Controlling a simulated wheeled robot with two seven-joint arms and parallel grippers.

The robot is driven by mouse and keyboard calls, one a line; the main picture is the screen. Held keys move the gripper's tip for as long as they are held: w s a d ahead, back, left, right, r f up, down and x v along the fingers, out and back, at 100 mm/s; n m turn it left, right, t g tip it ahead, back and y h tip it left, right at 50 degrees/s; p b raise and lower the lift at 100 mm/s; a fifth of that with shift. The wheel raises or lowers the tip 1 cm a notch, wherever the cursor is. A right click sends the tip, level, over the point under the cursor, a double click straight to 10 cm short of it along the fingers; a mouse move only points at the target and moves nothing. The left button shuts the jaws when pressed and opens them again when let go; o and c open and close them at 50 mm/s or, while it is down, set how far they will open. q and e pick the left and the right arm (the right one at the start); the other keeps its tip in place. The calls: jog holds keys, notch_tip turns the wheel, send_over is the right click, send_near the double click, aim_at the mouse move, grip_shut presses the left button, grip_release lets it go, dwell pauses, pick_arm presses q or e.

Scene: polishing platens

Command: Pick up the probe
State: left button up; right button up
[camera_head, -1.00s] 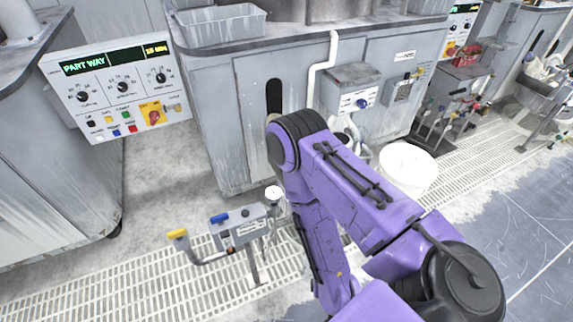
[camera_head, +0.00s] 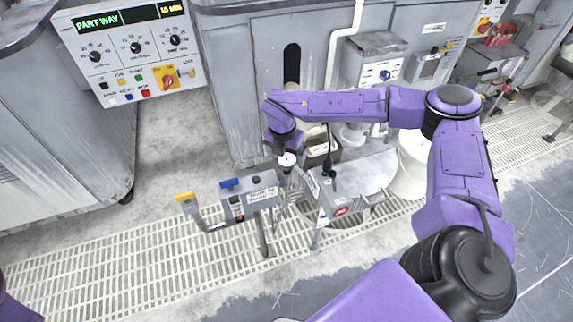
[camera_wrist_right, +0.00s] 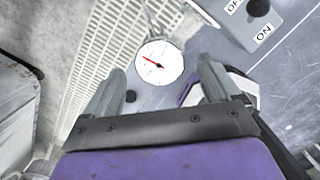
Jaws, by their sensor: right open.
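A round white dial with a red needle (camera_wrist_right: 158,64), which may be the probe's head, shows just beyond my right fingertips in the right wrist view. In the head view its white face (camera_head: 287,160) is beside the grey control box (camera_head: 250,196), directly below the end of my right arm. My right gripper (camera_wrist_right: 160,80) is open, with one finger on each side of the dial's line of sight and nothing clearly between them. I cannot tell whether the fingers touch the dial. The lower part below the dial is hidden or too small to tell. My left gripper is out of view.
A grey box with a red label (camera_head: 330,192) stands right of the dial. A white bucket (camera_head: 412,165) is further right. A large grey machine cabinet (camera_head: 235,100) stands behind. A console (camera_head: 132,50) reads "PART WAY". Floor grating (camera_head: 130,255) is clear at left.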

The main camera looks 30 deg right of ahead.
aim_at(287, 160)
jog(key=f, duration=0.4)
jog(key=shift+w+d+f, duration=0.15)
jog(key=shift+w+d, duration=0.1)
jog(key=shift+d, duration=0.15)
jog(key=c, duration=1.2)
jog(key=shift+o, duration=0.2)
